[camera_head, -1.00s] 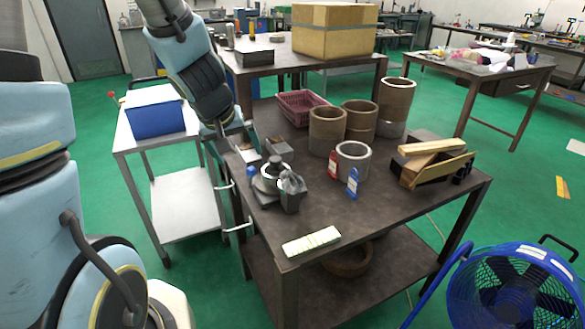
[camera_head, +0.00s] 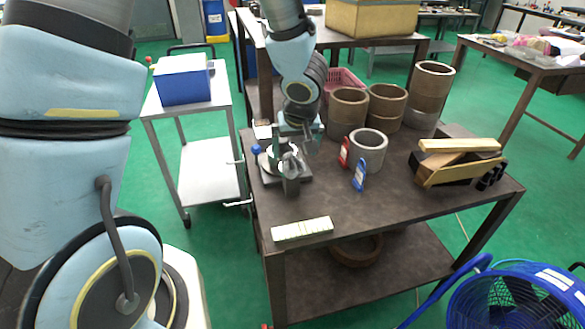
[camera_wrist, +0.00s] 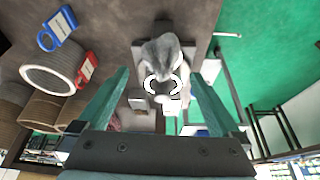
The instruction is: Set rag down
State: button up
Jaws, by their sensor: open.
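A crumpled grey rag (camera_head: 291,165) lies bunched on the indexing chuck (camera_head: 272,160) near the left side of the dark table. In the wrist view the rag (camera_wrist: 163,50) lies just beyond my fingertips and covers part of the chuck's round top. My gripper (camera_head: 299,133) is over the chuck, pointing down. In the wrist view its two green fingers (camera_wrist: 160,92) are spread wide with nothing between them. I cannot tell whether a fingertip touches the rag.
A red tag (camera_head: 344,152) and a blue tag (camera_head: 359,174) stand beside a grey ring (camera_head: 368,150). Brown cylinders (camera_head: 347,112) stand behind. Wooden blocks (camera_head: 458,162) lie at right. A pale striped pad (camera_head: 302,229) lies at the front edge. The table's middle front is clear.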

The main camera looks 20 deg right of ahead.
aim_at(294, 157)
jog(key=b+x, duration=0.1)
jog(key=x, duration=0.1)
jog(key=b+x, duration=0.1)
jog(key=x, duration=0.2)
jog(key=shift+w+d+f, duration=0.1)
jog(key=shift+w+f, duration=0.1)
jog(key=shift+w, duration=0.15)
jog(key=shift+r, duration=0.1)
jog(key=shift+c, duration=0.2)
jog(key=c, duration=1.4)
